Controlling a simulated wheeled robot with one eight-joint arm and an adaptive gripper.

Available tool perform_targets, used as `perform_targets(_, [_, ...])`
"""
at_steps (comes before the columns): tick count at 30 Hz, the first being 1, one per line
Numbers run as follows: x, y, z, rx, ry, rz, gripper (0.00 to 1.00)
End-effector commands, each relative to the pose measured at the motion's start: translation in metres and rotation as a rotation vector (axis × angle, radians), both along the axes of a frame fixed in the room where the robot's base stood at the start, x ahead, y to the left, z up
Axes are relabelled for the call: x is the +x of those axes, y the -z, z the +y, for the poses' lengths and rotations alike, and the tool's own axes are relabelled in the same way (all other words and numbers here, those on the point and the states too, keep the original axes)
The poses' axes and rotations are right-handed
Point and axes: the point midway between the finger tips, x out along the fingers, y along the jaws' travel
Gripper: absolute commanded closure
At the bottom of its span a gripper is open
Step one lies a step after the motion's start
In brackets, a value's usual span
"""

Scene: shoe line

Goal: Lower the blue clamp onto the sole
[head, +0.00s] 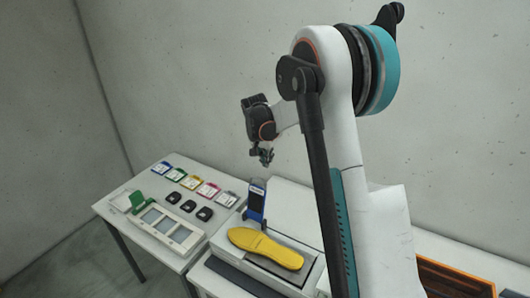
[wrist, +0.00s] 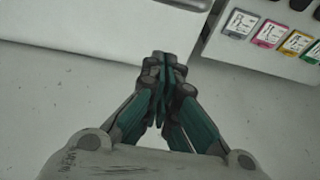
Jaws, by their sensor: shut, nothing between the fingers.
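The blue clamp (head: 256,203) stands upright at the far end of a yellow sole (head: 264,247). The sole lies flat on a dark plate on the light machine. The clamp looks raised, its dark upper part pointing up. My gripper (head: 265,158) hangs in the air above and slightly right of the clamp, apart from it. In the wrist view my gripper (wrist: 165,62) is shut, with its fingertips together and nothing between them. The clamp and the sole are not in the wrist view.
The left table (head: 119,207) carries several coloured cards (head: 190,183), small black blocks (head: 190,206), and a pale tray (head: 165,232) with a green part (head: 137,201). A brown-orange framed panel (head: 455,279) is at lower right. The grey wall (head: 200,80) is behind. The air around my gripper is free.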

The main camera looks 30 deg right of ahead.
Motion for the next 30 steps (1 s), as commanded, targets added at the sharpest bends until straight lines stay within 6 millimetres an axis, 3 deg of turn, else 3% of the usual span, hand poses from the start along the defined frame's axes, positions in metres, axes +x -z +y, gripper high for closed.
perform_targets(5, [0.006, 0.033, -0.009, 0.000, 0.001, 0.000, 1.00])
perform_targets(7, [-0.003, 0.028, 0.005, 0.000, -0.003, 0.000, 1.00])
perform_targets(13, [-0.014, 0.027, 0.022, 0.000, -0.001, -0.001, 1.00])
perform_targets(30, [-0.016, 0.027, 0.028, -0.006, 0.000, -0.005, 1.00])
